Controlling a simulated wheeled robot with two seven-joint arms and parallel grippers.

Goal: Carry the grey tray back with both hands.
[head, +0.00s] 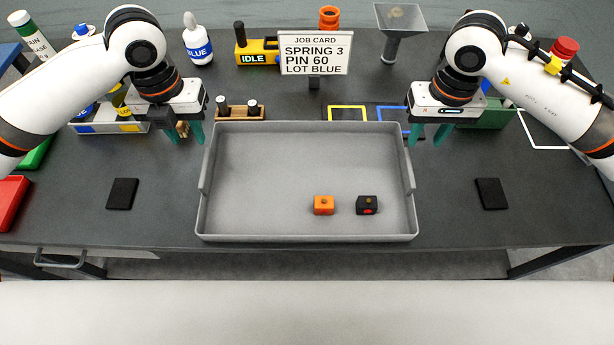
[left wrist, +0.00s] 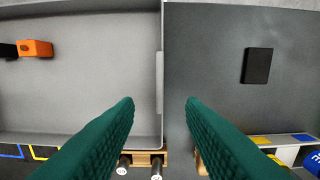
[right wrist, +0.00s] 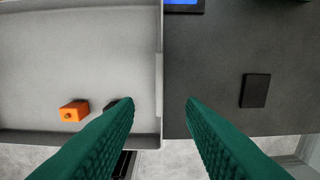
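The grey tray (head: 270,180) lies on the dark table near its front edge, with a raised handle on its left and right sides. An orange block (head: 323,205) and a black block (head: 367,205) with a red spot sit inside it. My left gripper (head: 186,139) is open and empty near the tray's back left corner; in the left wrist view the tray's side wall (left wrist: 162,80) runs between its green fingers. My right gripper (head: 426,139) is open and empty near the back right corner, with the opposite wall (right wrist: 160,70) between its fingers. I cannot tell how high the fingers are above the rim.
Behind the tray are a wooden peg holder (head: 240,114), a yellow outline (head: 347,107), a blue outline (head: 392,107) and the job card (head: 315,53). Black pads (head: 122,194) (head: 491,194) lie on both sides. A red bin (head: 10,200) is at far left.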

